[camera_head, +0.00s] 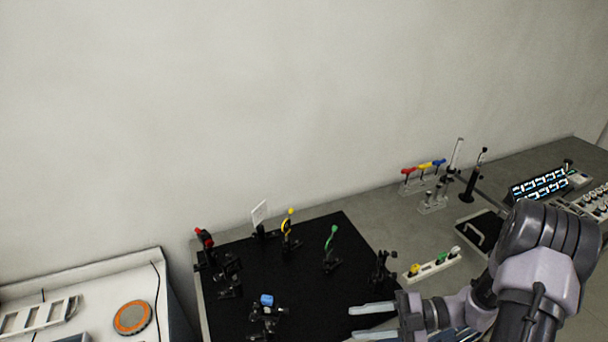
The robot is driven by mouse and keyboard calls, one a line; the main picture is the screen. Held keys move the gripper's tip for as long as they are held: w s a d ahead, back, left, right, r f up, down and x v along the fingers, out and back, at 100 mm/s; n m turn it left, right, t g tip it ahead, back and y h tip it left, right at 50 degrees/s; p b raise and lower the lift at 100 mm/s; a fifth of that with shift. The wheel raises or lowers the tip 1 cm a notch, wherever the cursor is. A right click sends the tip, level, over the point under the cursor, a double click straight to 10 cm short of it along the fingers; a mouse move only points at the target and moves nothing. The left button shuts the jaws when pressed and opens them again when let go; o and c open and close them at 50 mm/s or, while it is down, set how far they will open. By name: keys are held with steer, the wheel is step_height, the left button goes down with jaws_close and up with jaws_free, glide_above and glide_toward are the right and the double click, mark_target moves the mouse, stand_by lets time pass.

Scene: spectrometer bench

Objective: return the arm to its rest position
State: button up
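My gripper (362,322) is at the lower middle right, with its fingers pointing left over the front right part of the black optical board (330,283). Two pale fingers show with a gap between them and nothing visible in the gap. My arm reaches in from the lower right corner and hides part of the bench behind it. The lower finger lies close to the bottom edge of the picture.
The black board carries several optic mounts, including a green one (331,240), a yellow one (288,225), a red one (204,238) and a blue-topped one (266,300). A dark mount (383,268) stands just behind my gripper. A white strip (433,264) lies right of the board.

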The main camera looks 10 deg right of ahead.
steer(key=s+a+r+m+t+h+b, duration=0.1)
steer(key=s+a+m+h+b, duration=0.1)
steer(key=m, duration=0.8)
steer(key=s+a+r+m+t+h+b, duration=0.1)
steer(key=s+a+m+h+b, duration=0.2)
steer(key=s+m+h+b, duration=0.2)
steer(key=s+a+r+m+t+h+b, duration=0.1)
steer(key=s+m+h+b, duration=0.3)
steer(key=m+b, duration=0.5)
steer(key=a+m+h, duration=0.1)
steer(key=m+h, duration=0.1)
steer(key=m, duration=0.3)
steer(key=shift+s+a+r+m+t+h+b, duration=0.15)
steer(key=shift+a+r+m+t+h+b, duration=0.15)
steer(key=shift+a+r+t+h, duration=0.1)
stand_by(3.0)
